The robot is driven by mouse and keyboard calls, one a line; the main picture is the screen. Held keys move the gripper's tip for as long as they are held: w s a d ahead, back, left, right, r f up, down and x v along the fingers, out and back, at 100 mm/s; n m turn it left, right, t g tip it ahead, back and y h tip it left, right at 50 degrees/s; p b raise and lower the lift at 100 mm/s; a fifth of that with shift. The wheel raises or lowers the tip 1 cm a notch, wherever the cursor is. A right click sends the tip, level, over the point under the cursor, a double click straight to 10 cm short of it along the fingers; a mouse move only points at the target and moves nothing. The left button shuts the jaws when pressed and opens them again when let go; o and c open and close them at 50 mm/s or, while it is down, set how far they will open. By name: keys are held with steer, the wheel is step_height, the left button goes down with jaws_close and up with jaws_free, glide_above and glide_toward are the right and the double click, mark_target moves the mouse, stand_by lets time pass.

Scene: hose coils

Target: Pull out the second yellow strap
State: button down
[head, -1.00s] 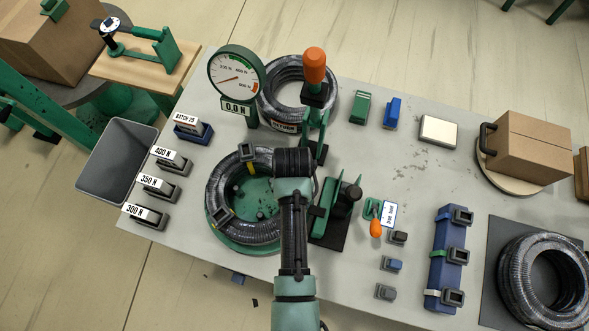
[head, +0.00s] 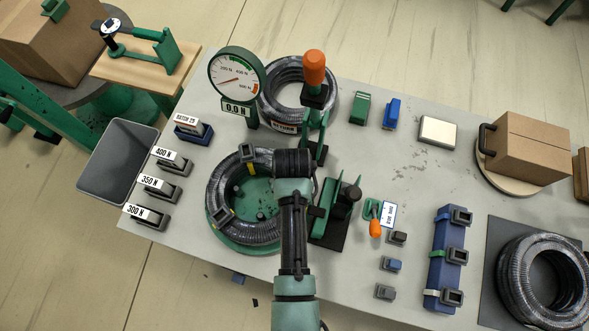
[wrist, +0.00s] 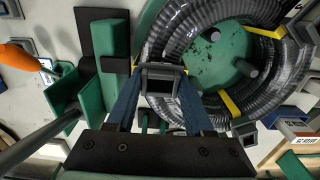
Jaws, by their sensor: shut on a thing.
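A dark ribbed hose coil (head: 225,185) lies on a round green stand (head: 237,243). Two yellow straps cross it in the head view, one at the top (head: 249,165) and one at the lower left (head: 228,212), each with a grey buckle. The wrist view shows those yellow straps across the coil (wrist: 230,103) and (wrist: 265,32). My gripper (wrist: 161,83) is shut on a grey buckle (wrist: 160,77) at the coil's edge, with a little yellow strap showing beside it. In the head view my arm hides the gripper's fingers and this buckle.
A dial gauge (head: 236,78) reading 0.0 N and an orange-handled green tool (head: 315,75) stand behind the coil. A green fixture (head: 325,212) is close on the right. Label blocks (head: 165,160) and a grey bin (head: 118,160) are at left.

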steer(key=c, duration=0.8)
jaws_free()
steer(key=shift+c, duration=0.2)
jaws_close()
steer(key=shift+w+r+p, duration=0.15)
steer(key=shift+r+p, duration=0.4)
steer(key=shift+r+p, duration=2.75)
